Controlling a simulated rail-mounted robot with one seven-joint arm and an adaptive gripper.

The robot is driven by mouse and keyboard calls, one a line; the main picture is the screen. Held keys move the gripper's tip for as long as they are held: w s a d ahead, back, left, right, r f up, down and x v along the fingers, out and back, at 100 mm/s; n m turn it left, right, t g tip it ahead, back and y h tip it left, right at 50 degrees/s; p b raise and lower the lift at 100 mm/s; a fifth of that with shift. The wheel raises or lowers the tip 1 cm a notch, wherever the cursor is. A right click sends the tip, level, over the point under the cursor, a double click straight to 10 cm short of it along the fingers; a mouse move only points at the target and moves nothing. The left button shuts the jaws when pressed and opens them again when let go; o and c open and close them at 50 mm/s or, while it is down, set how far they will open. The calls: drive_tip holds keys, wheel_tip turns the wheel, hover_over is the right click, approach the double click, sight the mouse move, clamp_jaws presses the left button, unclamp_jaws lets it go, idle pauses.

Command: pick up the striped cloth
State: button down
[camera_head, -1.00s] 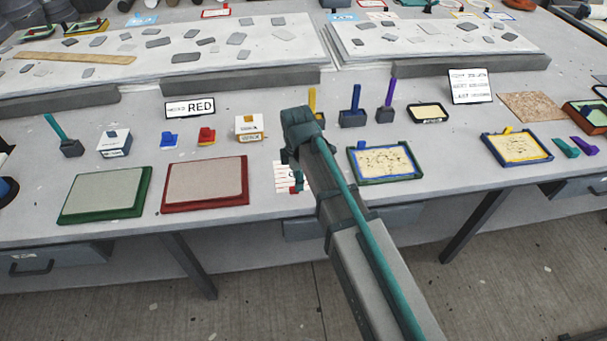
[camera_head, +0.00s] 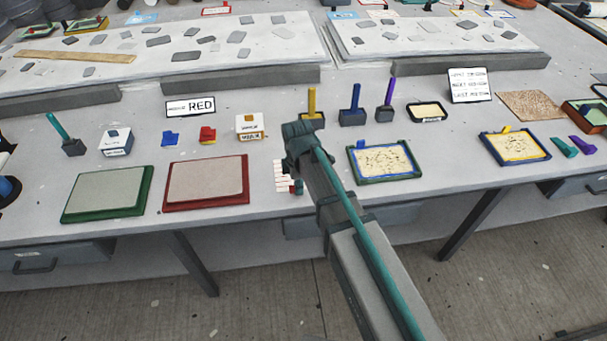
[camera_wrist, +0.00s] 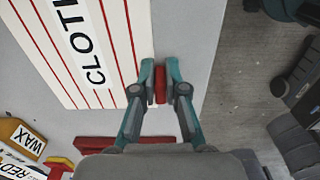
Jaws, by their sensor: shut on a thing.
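The striped cloth (camera_head: 281,178), white with red stripes and a label reading CLOTH, is near the table's front edge, partly hidden by my arm in the head view. It fills the upper left of the wrist view (camera_wrist: 70,50). My gripper (camera_wrist: 160,86) is at the cloth's right edge there. Its teal fingertips are shut on a small red piece that sits against that edge, like a tab of the cloth. In the head view my gripper (camera_head: 296,187) is low over the table. Whether the cloth is clear of the tabletop cannot be told.
A red-framed board (camera_head: 206,207) and a green-framed board (camera_head: 105,212) lie to the left. The table's front edge is close.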

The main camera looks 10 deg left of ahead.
drive_tip(key=shift+r, duration=0.15)
drive_tip(key=shift+r+b, duration=0.6)
drive_tip(key=shift+r, duration=0.2)
drive_tip(key=s+d+r+b, duration=0.3)
drive_tip(key=s+d+r, duration=0.4)
drive_tip(key=s+r, duration=0.4)
drive_tip(key=shift+s+d+b, duration=0.35)
drive_tip(key=shift+d, duration=0.05)
drive_tip(key=shift+r, duration=0.15)
idle(0.4)
